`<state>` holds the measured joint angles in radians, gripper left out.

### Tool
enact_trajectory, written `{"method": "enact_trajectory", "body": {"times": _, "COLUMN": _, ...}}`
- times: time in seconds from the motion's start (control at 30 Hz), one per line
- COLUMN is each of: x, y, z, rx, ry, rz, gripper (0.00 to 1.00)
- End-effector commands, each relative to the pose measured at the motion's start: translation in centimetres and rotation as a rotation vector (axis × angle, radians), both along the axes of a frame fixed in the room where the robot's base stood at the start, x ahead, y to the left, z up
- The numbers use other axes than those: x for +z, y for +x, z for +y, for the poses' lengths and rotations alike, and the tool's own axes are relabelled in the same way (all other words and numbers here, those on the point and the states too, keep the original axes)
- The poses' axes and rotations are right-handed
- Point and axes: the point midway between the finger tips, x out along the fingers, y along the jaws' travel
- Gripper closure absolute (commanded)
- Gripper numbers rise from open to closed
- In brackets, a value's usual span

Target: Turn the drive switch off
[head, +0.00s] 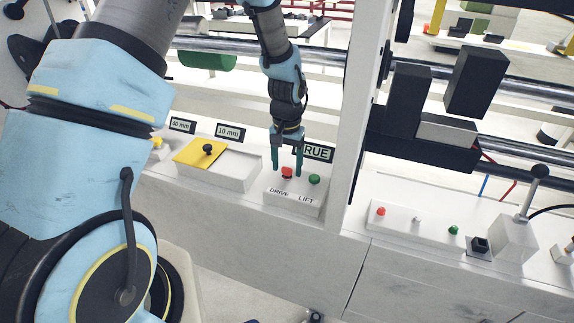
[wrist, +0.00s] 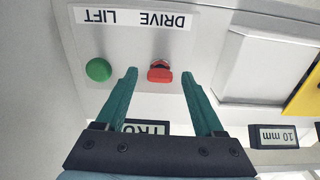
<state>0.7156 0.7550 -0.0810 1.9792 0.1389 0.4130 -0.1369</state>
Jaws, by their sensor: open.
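The drive switch (head: 287,172) is a red knob on a white box, above the printed word DRIVE. It also shows in the wrist view (wrist: 160,72), where a small raised ridge is visible on it. The green lift switch (head: 314,180) is beside it on the same box, and is at the left in the wrist view (wrist: 98,69). My gripper (head: 287,174) is open, with its two teal fingers over the box. In the wrist view, the fingers (wrist: 160,78) spread on either side of the red knob. I cannot tell whether they touch it.
A box with a yellow lid (head: 200,153) and black knob stands left of the switch box. A white upright post (head: 365,120) rises close on the right. Past it lie a control panel (head: 400,222) and a lever (head: 530,195). A TRUE sign (head: 319,152) stands behind the switches.

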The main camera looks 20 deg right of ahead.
Motion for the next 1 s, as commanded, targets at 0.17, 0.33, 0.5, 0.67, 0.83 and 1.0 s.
{"method": "enact_trajectory", "body": {"times": 0.17, "x": 2.1, "y": 0.1, "z": -0.1, "rx": 0.001, "ry": -0.003, "rz": -0.004, "gripper": 0.30}}
{"method": "enact_trajectory", "body": {"times": 0.33, "x": 5.5, "y": 0.1, "z": -0.1, "rx": 0.000, "ry": -0.005, "rz": -0.005, "gripper": 0.30}}
{"method": "enact_trajectory", "body": {"times": 0.5, "x": 8.5, "y": 0.1, "z": -0.1, "rx": 0.001, "ry": -0.003, "rz": -0.004, "gripper": 0.30}}
{"method": "enact_trajectory", "body": {"times": 0.67, "x": 10.2, "y": 0.0, "z": 0.0, "rx": 0.000, "ry": -0.003, "rz": -0.003, "gripper": 0.30}}
{"method": "enact_trajectory", "body": {"times": 0.83, "x": 10.6, "y": 0.0, "z": 0.0, "rx": 0.000, "ry": -0.001, "rz": -0.001, "gripper": 0.30}}
{"method": "enact_trajectory", "body": {"times": 1.0, "x": 10.6, "y": 0.0, "z": 0.0, "rx": 0.000, "ry": -0.001, "rz": -0.001, "gripper": 0.30}}
